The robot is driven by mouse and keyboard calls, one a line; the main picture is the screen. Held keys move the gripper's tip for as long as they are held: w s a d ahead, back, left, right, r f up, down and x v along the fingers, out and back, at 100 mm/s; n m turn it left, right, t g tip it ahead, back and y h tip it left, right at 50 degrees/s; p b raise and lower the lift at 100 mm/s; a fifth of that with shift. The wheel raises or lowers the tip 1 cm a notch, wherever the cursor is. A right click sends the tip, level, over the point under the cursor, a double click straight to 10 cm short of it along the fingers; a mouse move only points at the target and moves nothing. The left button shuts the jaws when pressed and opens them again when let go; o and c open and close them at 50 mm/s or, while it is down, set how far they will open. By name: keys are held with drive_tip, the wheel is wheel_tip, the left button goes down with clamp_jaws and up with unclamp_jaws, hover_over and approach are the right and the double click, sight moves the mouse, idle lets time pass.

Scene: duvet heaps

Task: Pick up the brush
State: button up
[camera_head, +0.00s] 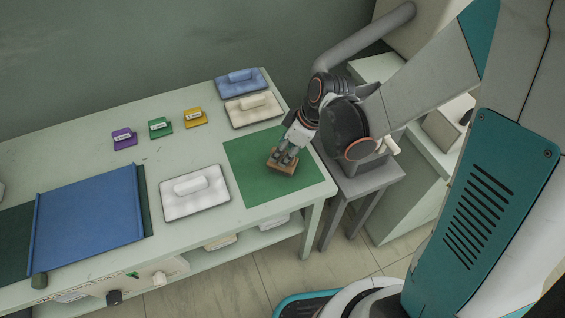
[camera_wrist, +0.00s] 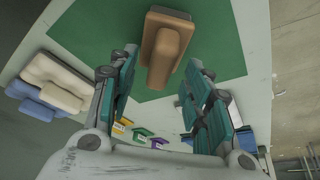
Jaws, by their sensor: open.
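The brush (camera_head: 282,163) is a small brown block with a raised grip, lying on the green mat (camera_head: 254,187) at the right end of the table. In the wrist view the brush (camera_wrist: 166,46) is at the top centre, with its grip pointing toward my gripper. My gripper (camera_head: 288,153) is just over the brush in the head view. In the wrist view my gripper (camera_wrist: 161,75) has its two fingers spread apart, with the grip's near end around the gap between them. I cannot tell whether a finger touches it.
Purple (camera_head: 124,138), green (camera_head: 160,127) and yellow (camera_head: 194,117) labelled pieces stand toward the back. A blue panel (camera_head: 88,218) covers the left. A grey stand (camera_head: 362,180) adjoins the table.

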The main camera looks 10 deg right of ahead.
drive_tip(key=shift+b+x, duration=0.3)
drive_tip(key=shift+x, duration=0.85)
clamp_jaws()
drive_tip(key=shift+r, duration=0.2)
wheel_tip(320, 180, up, 20)
drive_tip(key=p, duration=0.8)
drive_tip(key=shift+s+f, duration=0.1)
drive_tip(key=shift+f, duration=0.05)
